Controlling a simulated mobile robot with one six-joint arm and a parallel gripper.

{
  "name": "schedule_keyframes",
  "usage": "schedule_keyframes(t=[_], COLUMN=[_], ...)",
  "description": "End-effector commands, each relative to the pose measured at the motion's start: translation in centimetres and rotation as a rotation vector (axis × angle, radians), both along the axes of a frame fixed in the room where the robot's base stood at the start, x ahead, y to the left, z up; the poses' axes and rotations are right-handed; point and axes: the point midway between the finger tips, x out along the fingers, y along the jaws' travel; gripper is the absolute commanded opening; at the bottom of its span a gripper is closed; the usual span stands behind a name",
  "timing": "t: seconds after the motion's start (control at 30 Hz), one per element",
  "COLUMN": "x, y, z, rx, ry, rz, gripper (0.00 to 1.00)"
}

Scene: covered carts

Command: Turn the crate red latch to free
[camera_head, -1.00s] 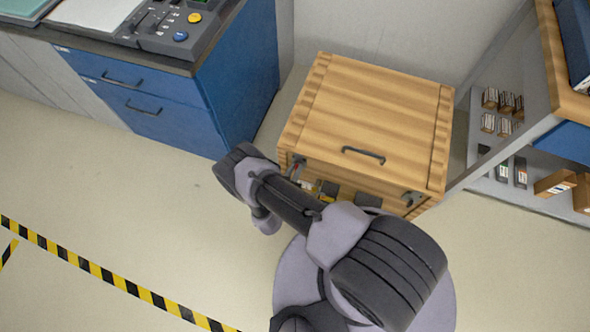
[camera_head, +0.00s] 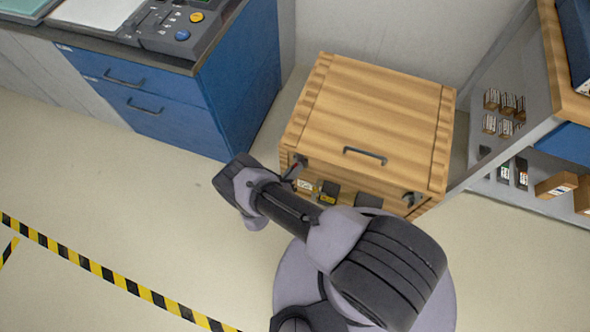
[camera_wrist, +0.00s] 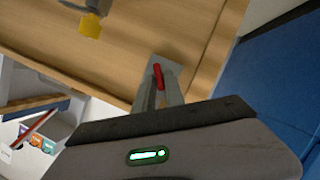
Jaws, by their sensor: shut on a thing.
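The wooden crate (camera_head: 375,110) stands on the floor by the wall with its lid down. Its red latch (camera_wrist: 158,76) is a short red lever on a grey plate at the front left corner; in the head view only a sliver of it (camera_head: 293,171) shows. My gripper (camera_wrist: 159,88) has its two fingers closed around the red lever in the wrist view. The exact angle of the lever is hard to read.
A blue cabinet (camera_head: 235,85) stands left of the crate. A shelf with small boxes (camera_head: 555,185) is at the right. The crate's lid has a dark handle (camera_head: 365,156), and another grey latch (camera_head: 411,199) is at its front right. Floor at left is open.

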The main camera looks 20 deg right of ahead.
Motion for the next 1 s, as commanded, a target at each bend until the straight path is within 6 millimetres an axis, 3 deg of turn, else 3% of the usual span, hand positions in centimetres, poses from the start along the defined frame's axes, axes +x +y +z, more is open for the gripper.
schedule_keyframes(t=[0.4, 0.97, 1.0], x=[0.24, 0.28, 0.28], y=[0.06, 0.04, 0.04], z=[-0.09, -0.06, -0.06], rx=[-0.155, -0.18, -0.18], ry=[0.109, 0.127, 0.127], rz=[-0.001, -0.001, -0.002], gripper=[0.0, 0.0, 0.2])
